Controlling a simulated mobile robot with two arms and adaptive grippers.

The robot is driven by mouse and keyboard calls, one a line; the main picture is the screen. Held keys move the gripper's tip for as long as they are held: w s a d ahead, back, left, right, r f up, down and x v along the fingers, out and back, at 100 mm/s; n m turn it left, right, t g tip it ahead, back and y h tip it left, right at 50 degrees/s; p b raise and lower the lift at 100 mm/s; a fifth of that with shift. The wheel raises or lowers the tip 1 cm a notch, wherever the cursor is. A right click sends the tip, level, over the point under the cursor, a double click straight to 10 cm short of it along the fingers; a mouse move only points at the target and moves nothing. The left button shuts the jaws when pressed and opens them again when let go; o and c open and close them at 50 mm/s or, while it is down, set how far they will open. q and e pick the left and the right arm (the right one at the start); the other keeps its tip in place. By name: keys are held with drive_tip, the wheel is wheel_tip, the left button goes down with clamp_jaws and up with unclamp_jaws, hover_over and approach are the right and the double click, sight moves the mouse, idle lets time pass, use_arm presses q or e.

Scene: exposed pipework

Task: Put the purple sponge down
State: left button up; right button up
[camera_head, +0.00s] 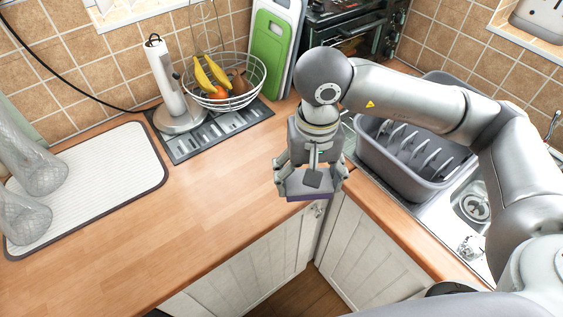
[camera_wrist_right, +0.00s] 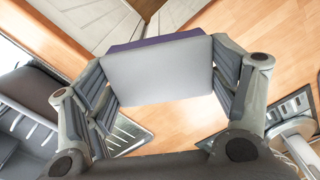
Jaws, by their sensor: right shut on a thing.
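The purple sponge shows in the head view (camera_head: 308,197) as a thin purple edge under my right gripper (camera_head: 311,184). In the right wrist view, the sponge (camera_wrist_right: 160,70) has a broad grey face and a purple strip along its far side. The two fingers of my right gripper (camera_wrist_right: 165,82) are shut on its opposite sides. In the head view it is held near the inner corner of the wooden counter (camera_head: 190,210), by the front edge. I cannot tell how high it is above the counter. My left gripper is not in view.
A wire fruit basket (camera_head: 258,82) and a paper towel stand (camera_head: 178,122) stand at the back. A white drying mat (camera_head: 110,165) with glassware lies at the left. A grey dish rack (camera_head: 375,150) stands right of my gripper. The counter between mat and gripper is clear.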

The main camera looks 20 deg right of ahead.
drive_tip(key=a+m, duration=0.1)
drive_tip(key=a+r+b, duration=0.1)
drive_tip(key=a, duration=0.1)
drive_tip(key=a+m, duration=0.1)
drive_tip(key=shift+w+a+r+m, duration=0.1)
drive_tip(key=shift+a+r+m, duration=0.05)
drive_tip(key=shift+r+m, duration=0.2)
drive_tip(key=shift+w, duration=0.25)
drive_tip(key=w+d+f+p, duration=0.1)
drive_tip(key=w+f, duration=0.1)
drive_tip(key=w, duration=0.2)
drive_tip(key=w+d+f+p, duration=0.1)
drive_tip(key=w+f, duration=0.2)
drive_tip(key=w, duration=0.1)
drive_tip(key=w+d+f+p, duration=0.1)
drive_tip(key=w+f+p, duration=0.1)
drive_tip(key=w+f, duration=0.1)
drive_tip(key=shift+w+d+f, duration=0.25)
drive_tip(key=shift+w+d, duration=0.05)
drive_tip(key=shift+w, duration=0.1)
drive_tip(key=shift+w+d+f, duration=0.1)
drive_tip(key=shift+w+f, duration=0.3)
drive_tip(key=shift+f, duration=0.1)
wheel_tip(320, 180, down, 3)
drive_tip(key=shift+r+p, duration=0.1)
drive_tip(key=shift+p, duration=1.1)
drive_tip(key=shift+f, duration=0.2)
drive_tip(key=shift+f, duration=0.1)
